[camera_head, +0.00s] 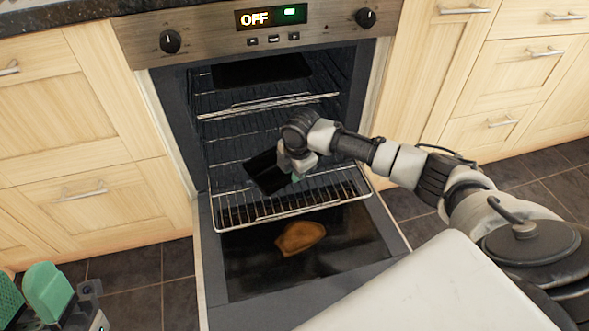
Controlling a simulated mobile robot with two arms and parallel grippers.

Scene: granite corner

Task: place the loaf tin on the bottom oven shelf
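The dark loaf tin (266,174) is inside the open oven, over the rear part of the pulled-out bottom shelf (243,217). My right gripper (296,174) is at the tin's right edge and appears closed on it; the fingertips are mostly hidden. I cannot tell whether the tin touches the wire shelf. My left gripper (27,297) is at the bottom left corner, far from the tin, with its two green finger pads apart and nothing between them.
The oven door (352,255) is folded down, with a brown patch or object (299,237) seen on it beneath the shelf. Wooden cabinets flank the oven. The bottom shelf's front is bare.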

